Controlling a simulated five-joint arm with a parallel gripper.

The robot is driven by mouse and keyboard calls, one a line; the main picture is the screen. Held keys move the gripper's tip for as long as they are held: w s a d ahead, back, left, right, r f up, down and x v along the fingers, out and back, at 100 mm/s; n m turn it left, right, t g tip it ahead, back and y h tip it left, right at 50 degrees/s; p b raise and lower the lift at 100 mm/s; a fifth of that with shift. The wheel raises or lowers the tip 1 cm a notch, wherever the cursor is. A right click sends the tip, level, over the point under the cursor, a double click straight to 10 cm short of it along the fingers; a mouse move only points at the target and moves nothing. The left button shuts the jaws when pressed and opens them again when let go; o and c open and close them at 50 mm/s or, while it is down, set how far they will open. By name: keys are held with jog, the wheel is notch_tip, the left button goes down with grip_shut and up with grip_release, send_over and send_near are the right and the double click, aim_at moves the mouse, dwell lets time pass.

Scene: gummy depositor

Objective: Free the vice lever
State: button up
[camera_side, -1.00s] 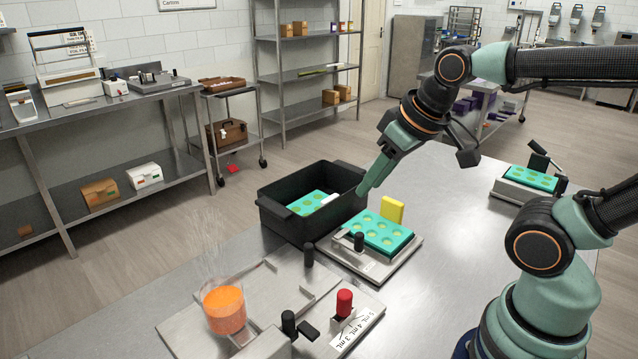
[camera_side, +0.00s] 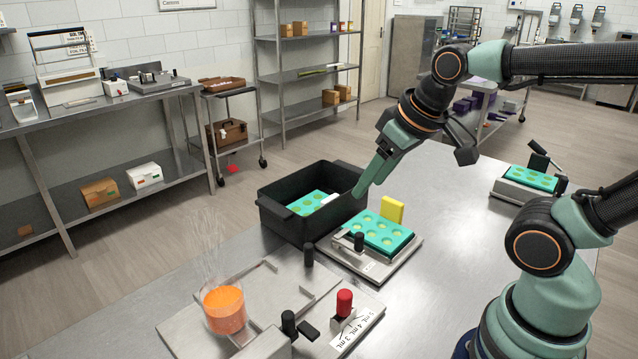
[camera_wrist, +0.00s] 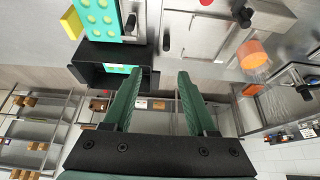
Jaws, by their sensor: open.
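A vice (camera_side: 385,272) on the steel table holds a teal mould (camera_side: 378,232) with several round cavities. Its black-knobbed lever (camera_side: 359,241) stands at the vice's front edge. In the wrist view a black knob (camera_wrist: 131,22) shows beside the mould (camera_wrist: 97,15). A yellow block (camera_side: 392,209) stands at the mould's back edge and also shows in the wrist view (camera_wrist: 72,22). My gripper (camera_side: 360,188) is open and empty, above the table near the black bin's right end, apart from the lever. Both fingers show in the wrist view (camera_wrist: 157,85).
A black bin (camera_side: 279,217) with a teal mould inside stands left of the vice. The depositor plate (camera_side: 205,325) in front carries an orange-filled hopper (camera_side: 225,310), a red knob (camera_side: 344,302) and black knobs. Another vice with a mould (camera_side: 530,179) stands at the right.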

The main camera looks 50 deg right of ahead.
jog(key=m+g, duration=0.2)
jog(key=g, duration=0.3)
send_over(359, 234)
notch_tip(359, 234, down, 8)
notch_tip(359, 234, down, 12)
jog(key=shift+d+f, duration=0.1)
jog(key=shift+c, duration=0.4)
grip_shut()
dwell(1.0)
